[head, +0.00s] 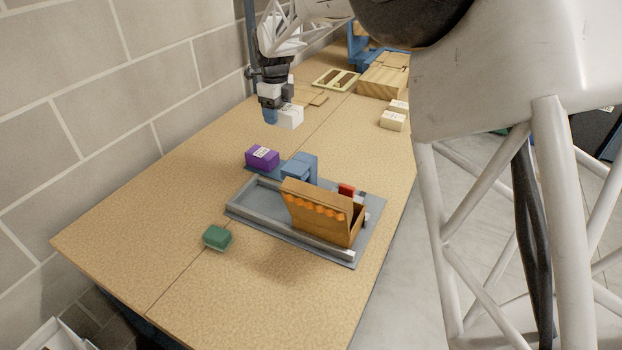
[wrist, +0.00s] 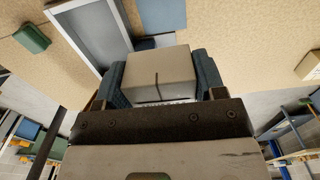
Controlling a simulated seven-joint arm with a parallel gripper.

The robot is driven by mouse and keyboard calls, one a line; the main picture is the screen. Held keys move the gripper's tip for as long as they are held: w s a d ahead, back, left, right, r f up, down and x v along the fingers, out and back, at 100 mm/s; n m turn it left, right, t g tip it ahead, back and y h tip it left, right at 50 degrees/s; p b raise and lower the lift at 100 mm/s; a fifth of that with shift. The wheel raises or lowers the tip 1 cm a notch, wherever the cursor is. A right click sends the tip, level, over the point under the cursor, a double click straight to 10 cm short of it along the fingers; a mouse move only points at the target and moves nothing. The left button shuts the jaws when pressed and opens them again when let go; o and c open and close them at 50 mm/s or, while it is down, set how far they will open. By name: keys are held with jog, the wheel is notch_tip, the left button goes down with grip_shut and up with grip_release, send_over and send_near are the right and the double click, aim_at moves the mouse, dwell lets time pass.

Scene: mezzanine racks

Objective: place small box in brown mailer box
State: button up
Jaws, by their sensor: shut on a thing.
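My gripper (head: 279,114) is shut on a small white box (head: 291,116) and holds it above the far left part of the table. In the wrist view the small box (wrist: 158,73) sits between the two blue fingers. The brown mailer box (head: 323,212) stands on a grey tray (head: 259,209) in the middle of the table. Its flap with an orange scalloped edge is raised towards the camera and hides most of its inside. A red item (head: 347,190) shows just behind the mailer box. The gripper is well behind and to the left of the mailer box.
A purple box (head: 262,156) and a blue object (head: 300,166) stand behind the tray. A green box (head: 217,237) lies at its front left. Two pale boxes (head: 393,121) lie near the right edge. A wooden crate (head: 382,83) stands farther back. A brick wall (head: 90,110) borders the left.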

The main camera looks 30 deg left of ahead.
aim_at(290, 114)
jog(key=shift+d, duration=0.1)
jog(key=n, duration=0.1)
jog(key=d+n, duration=0.1)
jog(key=s+d+n, duration=0.1)
jog(key=shift+d+r, duration=0.2)
jog(key=shift+r, duration=0.1)
jog(key=d+n, duration=0.1)
jog(key=s+d+n, duration=0.1)
jog(key=n, duration=0.1)
jog(key=d+n, duration=0.1)
jog(key=shift+s+r, duration=0.25)
jog(key=s+d+n, duration=0.6)
jog(key=d+n, duration=0.4)
jog(key=n, duration=0.4)
jog(key=s+d+n, duration=0.6)
jog(key=d+n, duration=0.4)
jog(key=n, duration=0.5)
jog(key=shift+s+d, duration=0.15)
jog(key=shift+s, duration=0.2)
jog(key=shift+f, duration=0.1)
notch_tip(290, 114, down, 14)
